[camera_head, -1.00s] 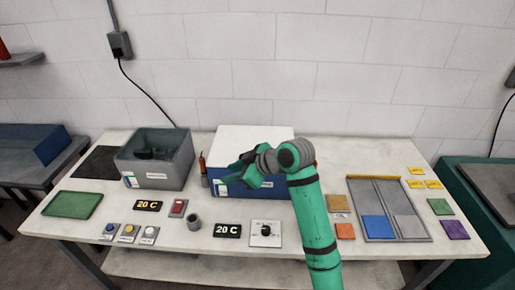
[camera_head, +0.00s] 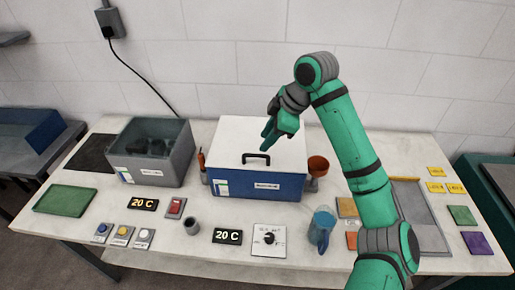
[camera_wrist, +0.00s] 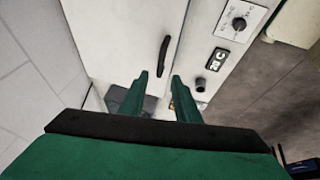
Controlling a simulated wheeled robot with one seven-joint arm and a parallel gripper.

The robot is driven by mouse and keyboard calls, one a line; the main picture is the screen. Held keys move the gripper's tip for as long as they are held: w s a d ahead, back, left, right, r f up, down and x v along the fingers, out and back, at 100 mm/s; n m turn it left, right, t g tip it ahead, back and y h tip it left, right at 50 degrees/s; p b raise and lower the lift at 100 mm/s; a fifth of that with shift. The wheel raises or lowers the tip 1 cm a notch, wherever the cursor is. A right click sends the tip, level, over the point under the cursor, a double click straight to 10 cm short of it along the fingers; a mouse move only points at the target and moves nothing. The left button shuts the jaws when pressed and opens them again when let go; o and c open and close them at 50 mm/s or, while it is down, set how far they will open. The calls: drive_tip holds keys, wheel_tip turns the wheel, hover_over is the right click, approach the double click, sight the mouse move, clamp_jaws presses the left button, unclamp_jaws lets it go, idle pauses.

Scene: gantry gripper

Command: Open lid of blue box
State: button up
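The blue box (camera_head: 285,187) stands at the back middle of the table, with its white lid (camera_head: 228,134) shut on top. A black handle (camera_head: 256,157) sits near the lid's front edge; it also shows in the wrist view (camera_wrist: 163,53). My gripper (camera_head: 267,139) is above the lid, behind and a little right of the handle in the head view, pointing down. In the wrist view its two fingers (camera_wrist: 159,77) are apart with nothing between them. The handle lies beyond the fingertips and is not touched.
A grey open box (camera_head: 178,165) stands left of the blue box. A brown funnel (camera_head: 318,165) is close to its right side. The wall is behind.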

sight(260, 156)
drive_tip(key=x, duration=0.6)
drive_tip(key=shift+s+d+f, duration=0.2)
drive_tip(key=shift+d, duration=0.05)
drive_tip(key=shift+w+a+f, duration=0.2)
drive_tip(key=shift+a+f, duration=0.1)
drive_tip(key=shift+f, duration=0.15)
clamp_jaws()
